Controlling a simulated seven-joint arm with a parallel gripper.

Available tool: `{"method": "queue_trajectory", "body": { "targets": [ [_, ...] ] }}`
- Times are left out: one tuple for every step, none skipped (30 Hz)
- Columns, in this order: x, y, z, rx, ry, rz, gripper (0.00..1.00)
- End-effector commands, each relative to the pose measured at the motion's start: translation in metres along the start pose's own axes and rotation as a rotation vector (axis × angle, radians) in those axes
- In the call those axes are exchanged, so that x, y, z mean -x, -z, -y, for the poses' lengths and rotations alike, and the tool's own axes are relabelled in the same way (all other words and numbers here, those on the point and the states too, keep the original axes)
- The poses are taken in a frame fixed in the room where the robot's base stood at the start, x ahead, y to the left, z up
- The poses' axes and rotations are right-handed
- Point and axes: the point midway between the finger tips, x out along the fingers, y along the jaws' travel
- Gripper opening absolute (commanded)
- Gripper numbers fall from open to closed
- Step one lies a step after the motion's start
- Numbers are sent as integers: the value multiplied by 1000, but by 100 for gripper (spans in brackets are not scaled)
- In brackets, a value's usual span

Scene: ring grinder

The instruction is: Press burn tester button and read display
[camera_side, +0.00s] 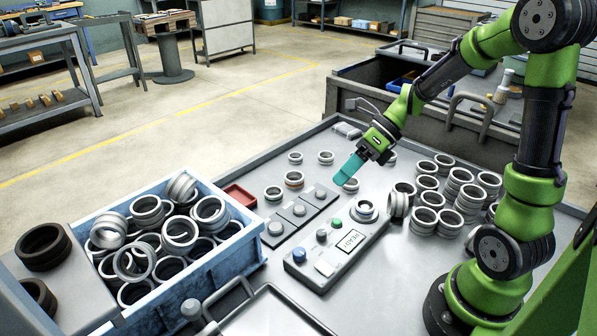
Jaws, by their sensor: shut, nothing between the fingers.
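The burn tester (330,262) is a grey box lying on the metal table, left of my arm's base. Its display (350,241) is a white panel with dark lettering that looks like "READY". Its top carries a green button (337,223), a blue-grey button (321,235) and a pale square pad (325,267). A metal ring (364,210) sits on its far end. My gripper (345,174) has teal fingers, shut and empty, pointing down-left. It is above the table beyond the tester's far end, apart from the buttons.
A blue crate (245,238) full of metal rings stands at the left. Three grey plates with knobs (299,211) lie between crate and tester. Ring stacks (425,195) crowd the table right of the tester. A small red tray (238,196) sits behind the crate.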

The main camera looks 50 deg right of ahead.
Motion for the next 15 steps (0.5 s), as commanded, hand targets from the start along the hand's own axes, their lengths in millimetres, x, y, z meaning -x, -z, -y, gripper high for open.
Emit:
{"method": "queue_trajectory", "body": {
  "targets": [
    [-2,2,2,-2,-2,-1,0],
    [-4,3,3,-3,-2,-2,0],
    [-7,5,4,-4,-3,-1,0],
    [-9,6,6,-3,-3,-1,0],
    [-12,8,8,-2,-3,-2,0],
    [-16,12,11,-4,-4,-3,0],
    [-18,14,13,-4,-4,-2,0],
    [-22,16,15,-4,-3,-3,0],
    [-26,19,18,-5,-4,-3,0],
    [-29,21,20,-4,-3,-2,0],
    [-32,24,23,-5,-4,-3,0],
    [-36,26,26,-4,-3,-1,0],
    [-38,29,28,-4,-2,-2,0],
    [-41,31,30,-5,-3,-2,0],
    [-45,33,32,-4,-3,-2,0]
  ]
}}
